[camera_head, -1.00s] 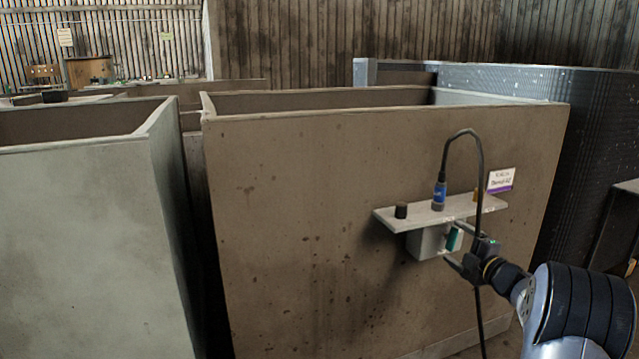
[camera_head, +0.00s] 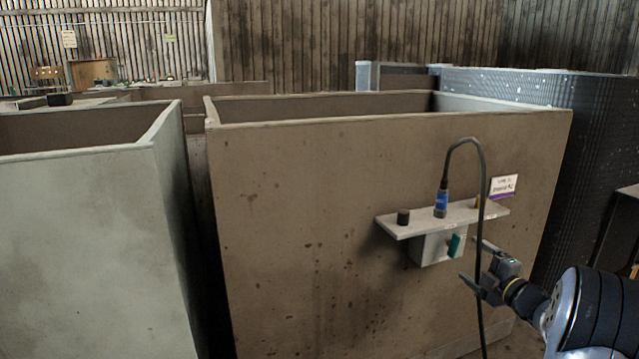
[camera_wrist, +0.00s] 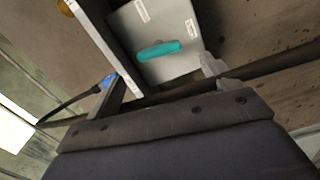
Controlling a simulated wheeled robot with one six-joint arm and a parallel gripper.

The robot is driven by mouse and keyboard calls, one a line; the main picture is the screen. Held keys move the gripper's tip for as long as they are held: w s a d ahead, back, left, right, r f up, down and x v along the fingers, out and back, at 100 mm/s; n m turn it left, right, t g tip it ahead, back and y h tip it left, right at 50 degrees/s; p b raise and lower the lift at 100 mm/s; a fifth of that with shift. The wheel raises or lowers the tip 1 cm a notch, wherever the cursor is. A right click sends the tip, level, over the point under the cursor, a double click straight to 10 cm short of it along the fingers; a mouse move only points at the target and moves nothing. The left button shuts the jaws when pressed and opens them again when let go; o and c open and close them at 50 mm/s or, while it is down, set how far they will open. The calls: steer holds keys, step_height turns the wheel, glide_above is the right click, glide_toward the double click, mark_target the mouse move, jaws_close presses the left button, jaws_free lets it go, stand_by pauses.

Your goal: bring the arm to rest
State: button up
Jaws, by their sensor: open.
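My gripper (camera_head: 470,262) is open and empty, to the lower right of a grey box (camera_head: 430,248) under a small shelf on the brown housing wall. A teal handle (camera_head: 456,246) sits on the box face and stands clear of my fingers. In the wrist view the teal handle (camera_wrist: 160,50) lies across the grey box (camera_wrist: 168,28), beyond my open fingers (camera_wrist: 165,88). My arm enters from the lower right corner.
A pale bin (camera_head: 80,240) stands left.

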mark_target(458, 246)
steer(key=v, duration=0.4)
steer(key=b+x, duration=0.1)
steer(key=x, duration=0.4)
steer(key=b+x, duration=0.1)
steer(key=x, duration=0.4)
steer(key=shift+w+f+b, duration=0.15)
steer(key=shift+f+b, duration=0.05)
steer(key=shift+b, duration=0.1)
steer(key=shift+r+m+p, duration=0.4)
steer(key=shift+m+p, duration=0.1)
steer(key=shift+p, duration=0.25)
steer(key=shift+m+p, duration=0.4)
steer(key=m+p, duration=0.3)
steer(key=m, duration=0.2)
steer(key=shift+r+m+p, duration=0.1)
steer(key=shift+m+p, duration=0.3)
steer(key=m+p, duration=0.2)
steer(key=m, duration=0.2)
steer(key=shift+d, duration=0.15)
steer(key=m+p, duration=0.2)
steer(key=m, duration=0.2)
steer(key=shift+d+m, duration=0.1)
steer(key=shift+m, duration=0.3)
steer(key=p+v, duration=0.1)
steer(key=v, duration=0.6)
